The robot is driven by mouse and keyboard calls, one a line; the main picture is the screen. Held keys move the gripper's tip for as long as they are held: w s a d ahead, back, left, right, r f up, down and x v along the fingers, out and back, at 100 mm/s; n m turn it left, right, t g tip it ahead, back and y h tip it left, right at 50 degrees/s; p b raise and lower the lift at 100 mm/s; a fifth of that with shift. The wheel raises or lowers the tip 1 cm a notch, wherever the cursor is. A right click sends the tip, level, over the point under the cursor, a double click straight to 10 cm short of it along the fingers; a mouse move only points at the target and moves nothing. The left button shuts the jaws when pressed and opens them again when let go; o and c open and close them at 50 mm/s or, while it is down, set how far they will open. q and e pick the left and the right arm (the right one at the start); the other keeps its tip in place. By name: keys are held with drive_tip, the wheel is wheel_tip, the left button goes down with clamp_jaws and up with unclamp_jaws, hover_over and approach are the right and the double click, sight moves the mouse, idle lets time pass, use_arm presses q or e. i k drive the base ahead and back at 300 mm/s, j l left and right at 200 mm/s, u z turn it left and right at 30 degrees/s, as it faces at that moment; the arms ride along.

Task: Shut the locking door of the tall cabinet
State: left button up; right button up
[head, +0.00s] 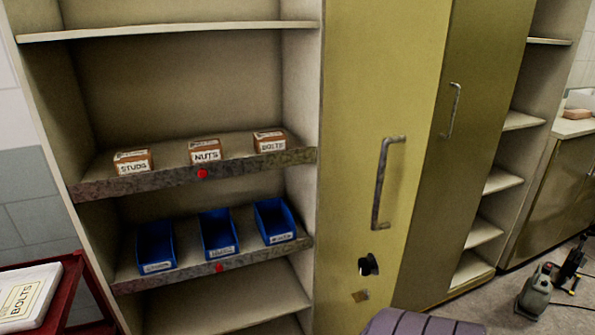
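The tall cabinet has a yellow-green locking door (350,130) in the middle of the head view. A long upright grey handle (383,182) is on its right part, with a black lock knob (368,265) below it. A darker door (478,120) with its own handle (453,110) stands right beside it. The locking door's face is lighter than the darker door's. I cannot tell whether it is fully shut or a little ajar. Neither of my grippers is in view, and nothing touches the handle.
Open shelves (165,30) at left hold small labelled boxes (206,151) and blue bins (218,234). A red cart (62,300) carrying a white BOLTS case (28,298) is at lower left. A grey canister (534,292) stands on the floor at lower right. A purple-grey ribbed object (420,323) shows at the bottom.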

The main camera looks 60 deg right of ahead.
sight(385, 61)
drive_tip(key=z, duration=2.2)
drive_tip(key=k+j+u, duration=0.15)
drive_tip(key=k+u, duration=0.15)
